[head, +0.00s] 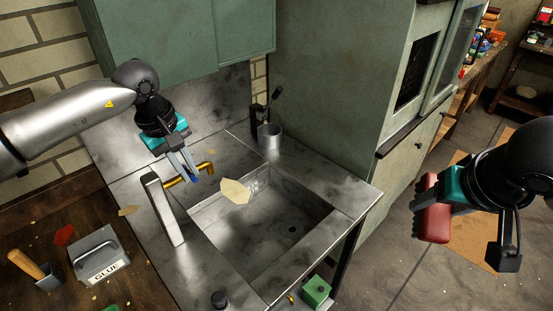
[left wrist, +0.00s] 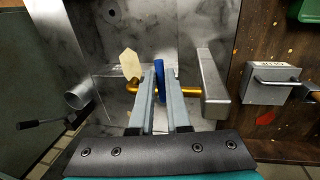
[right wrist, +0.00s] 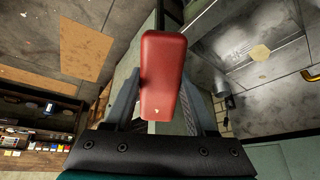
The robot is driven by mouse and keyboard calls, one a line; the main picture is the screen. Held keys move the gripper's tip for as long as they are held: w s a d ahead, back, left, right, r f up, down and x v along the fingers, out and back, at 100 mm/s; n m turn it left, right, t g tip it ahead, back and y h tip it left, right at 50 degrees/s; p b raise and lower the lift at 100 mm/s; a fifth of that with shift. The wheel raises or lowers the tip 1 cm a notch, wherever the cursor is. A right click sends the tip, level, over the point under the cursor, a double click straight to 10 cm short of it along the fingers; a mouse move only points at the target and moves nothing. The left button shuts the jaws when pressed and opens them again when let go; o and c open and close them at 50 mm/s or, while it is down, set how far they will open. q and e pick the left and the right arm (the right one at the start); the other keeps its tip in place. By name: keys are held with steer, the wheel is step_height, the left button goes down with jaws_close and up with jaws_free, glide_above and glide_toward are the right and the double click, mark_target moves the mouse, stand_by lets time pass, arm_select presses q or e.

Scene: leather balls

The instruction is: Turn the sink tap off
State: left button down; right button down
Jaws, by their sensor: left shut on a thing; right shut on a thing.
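The sink tap is a brass pipe (head: 173,183) by the left side of the metal sink (head: 325,208). It also shows in the left wrist view (left wrist: 132,87). Its blue handle (left wrist: 158,76) stands between the fingers of my left gripper (left wrist: 160,80), which is shut on it. In the head view my left gripper (head: 189,172) reaches down over the tap, and the handle is mostly hidden. My right gripper (right wrist: 160,90) is shut on a red padded block (right wrist: 163,75), held out at the right of the head view, away from the sink. I cannot make out running water.
A grey upright post (head: 165,210) stands close beside the tap. A pale flat piece (head: 235,191) shows at the sink. A glue box (head: 100,257) sits on the wooden bench at left. Green cabinets (head: 335,90) rise behind.

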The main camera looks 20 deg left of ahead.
steer(key=shift+d, duration=0.1)
stand_by(0.4)
arm_select(q)
steer(key=c, duration=0.9)
jaws_free()
steer(key=r, duration=0.4)
steer(key=s+a+r, duration=0.1)
steer(key=r, duration=0.3)
steer(key=s+r, duration=0.1)
steer(key=r, duration=0.3)
steer(key=shift+a, duration=0.2)
arm_select(e)
steer(key=shift+f, duration=0.1)
arm_select(q)
steer(key=shift+s+f, duration=0.1)
arm_select(e)
steer(key=shift+s, duration=0.1)
